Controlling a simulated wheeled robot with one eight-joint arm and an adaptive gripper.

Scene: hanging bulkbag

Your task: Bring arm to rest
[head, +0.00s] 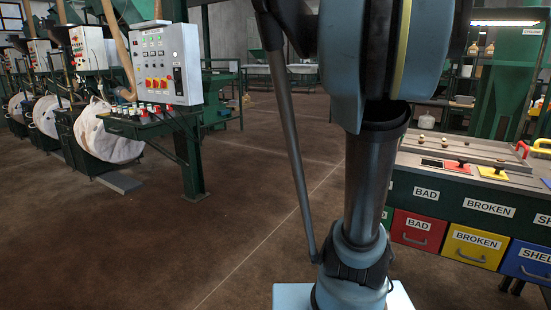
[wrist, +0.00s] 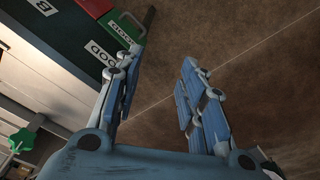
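My gripper (wrist: 160,85) is in the wrist view, with its two blue fingers apart and nothing between them. Brown floor shows in the gap between the fingers and beyond them. In the head view my arm stands in the middle of the picture, and my gripper cannot be seen there.
A sorting bench (head: 455,190) with red (head: 418,229), yellow (head: 473,246) and blue (head: 528,262) drawers stands at the right. A control box (head: 165,65) on a green stand and white bulk bags (head: 108,133) are at the left. The floor (head: 245,190) between is clear.

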